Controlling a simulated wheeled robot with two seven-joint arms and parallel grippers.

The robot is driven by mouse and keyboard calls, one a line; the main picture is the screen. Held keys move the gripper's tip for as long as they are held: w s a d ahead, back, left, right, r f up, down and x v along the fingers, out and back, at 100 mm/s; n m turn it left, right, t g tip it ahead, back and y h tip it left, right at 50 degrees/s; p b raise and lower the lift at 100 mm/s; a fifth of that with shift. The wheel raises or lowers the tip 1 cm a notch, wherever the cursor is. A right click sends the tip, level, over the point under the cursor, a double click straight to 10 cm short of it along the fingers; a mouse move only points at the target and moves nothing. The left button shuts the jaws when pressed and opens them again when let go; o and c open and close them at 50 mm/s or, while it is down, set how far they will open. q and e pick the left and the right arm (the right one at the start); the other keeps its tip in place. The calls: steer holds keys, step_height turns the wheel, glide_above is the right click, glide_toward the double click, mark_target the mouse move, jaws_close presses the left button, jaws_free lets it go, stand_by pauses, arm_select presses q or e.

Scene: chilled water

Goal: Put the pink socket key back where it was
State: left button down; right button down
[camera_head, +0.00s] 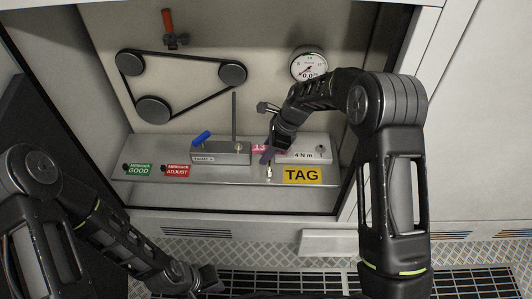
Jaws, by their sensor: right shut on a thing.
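My left gripper (207,282) is low at the bottom edge, away from the shelf. Its fingers are too dark and cut off to tell open from shut.
A grey block with a blue-handled tool (201,138) and an upright rod (234,120) stands left of my right gripper. A box marked 4 N m (303,155) stands right. A yellow TAG plate (302,175), green and red labels, a belt drive (153,108) and a gauge (309,65) surround it.

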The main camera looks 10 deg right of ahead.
steer(key=shift+f, duration=0.15)
steer(key=c, duration=1.2)
jaws_free()
steer(key=p+v, duration=0.1)
steer(key=v, duration=1.1)
